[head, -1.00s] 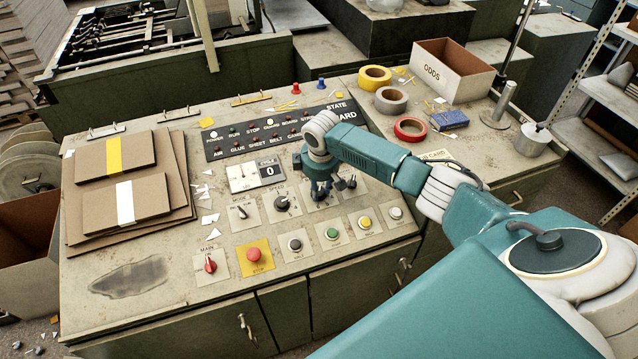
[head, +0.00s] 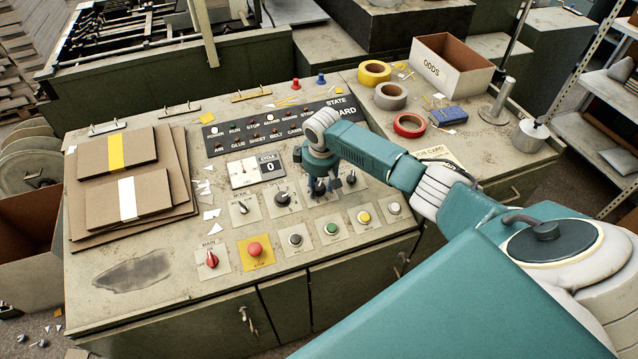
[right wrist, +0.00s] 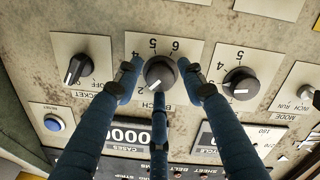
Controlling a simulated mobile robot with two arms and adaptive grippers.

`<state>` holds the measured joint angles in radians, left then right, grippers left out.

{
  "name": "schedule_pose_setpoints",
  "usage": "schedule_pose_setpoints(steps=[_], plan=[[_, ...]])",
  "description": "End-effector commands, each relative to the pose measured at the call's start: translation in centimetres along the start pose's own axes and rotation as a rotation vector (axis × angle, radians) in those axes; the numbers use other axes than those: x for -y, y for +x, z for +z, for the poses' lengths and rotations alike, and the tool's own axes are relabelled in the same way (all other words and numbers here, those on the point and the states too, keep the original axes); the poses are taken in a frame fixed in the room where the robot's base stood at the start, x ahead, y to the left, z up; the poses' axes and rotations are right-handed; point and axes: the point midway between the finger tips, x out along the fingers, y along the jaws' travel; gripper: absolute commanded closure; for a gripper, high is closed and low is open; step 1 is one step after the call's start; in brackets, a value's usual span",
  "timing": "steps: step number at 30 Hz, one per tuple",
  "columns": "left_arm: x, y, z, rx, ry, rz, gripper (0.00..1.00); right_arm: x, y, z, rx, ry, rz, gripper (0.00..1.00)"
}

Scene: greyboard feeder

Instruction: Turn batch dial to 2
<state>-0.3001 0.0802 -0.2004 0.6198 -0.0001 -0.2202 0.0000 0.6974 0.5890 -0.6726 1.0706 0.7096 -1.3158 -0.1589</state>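The batch dial (right wrist: 160,74) is a round black knob on a pale square plate in the right wrist view. Printed numbers ring it, with 2 at its lower left and 4, 5, 6 above. A pale mark shows on the knob's lower side; its exact setting is hard to read. My right gripper (right wrist: 160,82) has its three blue fingers spread around the dial, one on each side and one below, with small gaps at the sides. In the head view my right gripper (head: 322,184) is over the panel and mostly hides the dial. My left gripper is not in view.
Close beside the dial are the speed knob (right wrist: 239,82) and another selector knob (right wrist: 78,68). A row of push buttons, including a red one on yellow (head: 255,250), lies nearer. Cardboard sheets (head: 120,165) lie at left; tape rolls (head: 391,96) and a box (head: 452,66) at right.

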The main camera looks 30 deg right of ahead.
Motion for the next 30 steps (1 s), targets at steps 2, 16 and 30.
schedule_pose_setpoints(steps=[2, 16, 30], plan=[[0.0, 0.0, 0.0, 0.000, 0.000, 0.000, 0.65, 0.0, 0.0, 0.0, -0.001, 0.000, 0.000, 0.54], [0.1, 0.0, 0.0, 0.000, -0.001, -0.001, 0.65, -0.1, -3.2, -0.1, -0.005, -0.003, 0.003, 0.54], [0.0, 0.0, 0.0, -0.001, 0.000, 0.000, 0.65, 0.0, -11.4, 0.0, -0.002, 0.000, 0.000, 0.54]])
